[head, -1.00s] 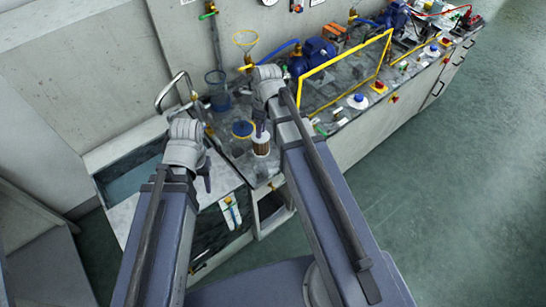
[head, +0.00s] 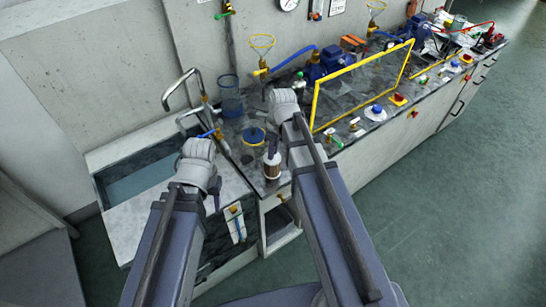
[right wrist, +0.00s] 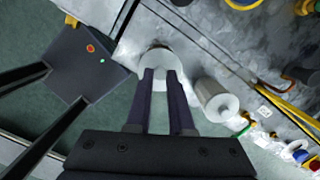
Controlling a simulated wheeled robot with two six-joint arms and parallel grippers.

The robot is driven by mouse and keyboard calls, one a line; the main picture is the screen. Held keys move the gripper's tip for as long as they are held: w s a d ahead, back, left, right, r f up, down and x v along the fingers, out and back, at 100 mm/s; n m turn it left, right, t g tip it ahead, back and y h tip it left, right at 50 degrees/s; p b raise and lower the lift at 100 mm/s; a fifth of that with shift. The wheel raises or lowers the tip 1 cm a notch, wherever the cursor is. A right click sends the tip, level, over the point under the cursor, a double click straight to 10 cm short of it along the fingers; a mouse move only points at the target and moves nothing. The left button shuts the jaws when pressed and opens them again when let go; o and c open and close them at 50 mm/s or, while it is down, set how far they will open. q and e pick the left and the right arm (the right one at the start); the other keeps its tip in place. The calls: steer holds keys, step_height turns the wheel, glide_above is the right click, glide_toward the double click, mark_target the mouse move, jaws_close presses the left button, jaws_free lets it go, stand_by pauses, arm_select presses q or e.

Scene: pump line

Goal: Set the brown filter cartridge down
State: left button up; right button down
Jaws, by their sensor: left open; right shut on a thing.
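The brown filter cartridge (head: 272,171) has a ribbed brown body and white ends. It stands upright near the front edge of the worktop in the head view. My right gripper (head: 271,151) is shut on it from above. In the right wrist view the fingers meet the cartridge's round white end (right wrist: 156,58); its brown sides are hidden there. I cannot tell whether its bottom touches the worktop. My left gripper (head: 217,196) is open and empty, to the left of and lower in the picture than the cartridge.
A blue-and-yellow-topped round container (head: 254,136) stands behind the cartridge. A pale cylinder (right wrist: 216,101) stands beside it in the right wrist view. A sink (head: 140,176) lies left, a yellow frame (head: 316,100) right. The worktop's front edge is close.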

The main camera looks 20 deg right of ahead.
steer(key=shift+f, duration=0.6)
arm_select(q)
steer(key=shift+f, duration=0.45)
arm_select(e)
steer(key=shift+r, duration=0.15)
arm_select(q)
steer(key=shift+f, duration=0.15)
arm_select(e)
steer(key=c, duration=0.8)
jaws_free()
step_height(320, 180, up, 12)
steer(key=s+d+p, duration=0.1)
steer(key=p, duration=1.1)
arm_select(q)
step_height(320, 180, up, 12)
arm_select(e)
steer(key=s+a+n+h, duration=0.1)
steer(key=s+a+n, duration=0.5)
steer(key=n, duration=0.9)
steer(key=s+a+n+g+h, duration=0.1)
steer(key=s+a+n, duration=0.4)
steer(key=n, duration=1)
steer(key=shift+s+a, duration=0.4)
steer(key=shift+s, duration=0.65)
